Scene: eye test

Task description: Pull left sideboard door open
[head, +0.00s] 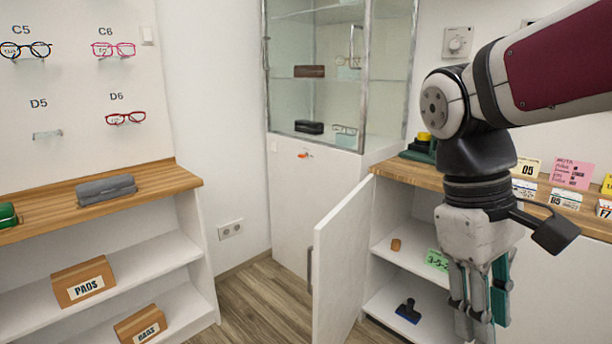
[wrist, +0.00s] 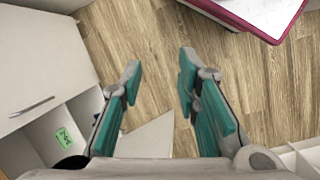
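The left sideboard door (head: 342,260) stands well open in the head view, swung out from the cabinet with the shelves behind it exposed. Its dark vertical handle (head: 309,270) is on its left edge. The sideboard (head: 400,172) has a wooden top. My gripper (head: 480,318) hangs fingers down at the right, in front of the sideboard and apart from the open door. In the wrist view my gripper (wrist: 160,74) is open and empty, with floor between the fingertips. A pale panel (wrist: 147,138) between the finger bases looks like the open door.
Inside the sideboard are a green card (head: 437,260), a small brown object (head: 396,245) and a blue object (head: 408,311). A closed pale door with a handle (wrist: 32,107) shows in the wrist view. A glass cabinet (head: 318,80) stands behind. Wooden floor (head: 255,300) is clear left of the door.

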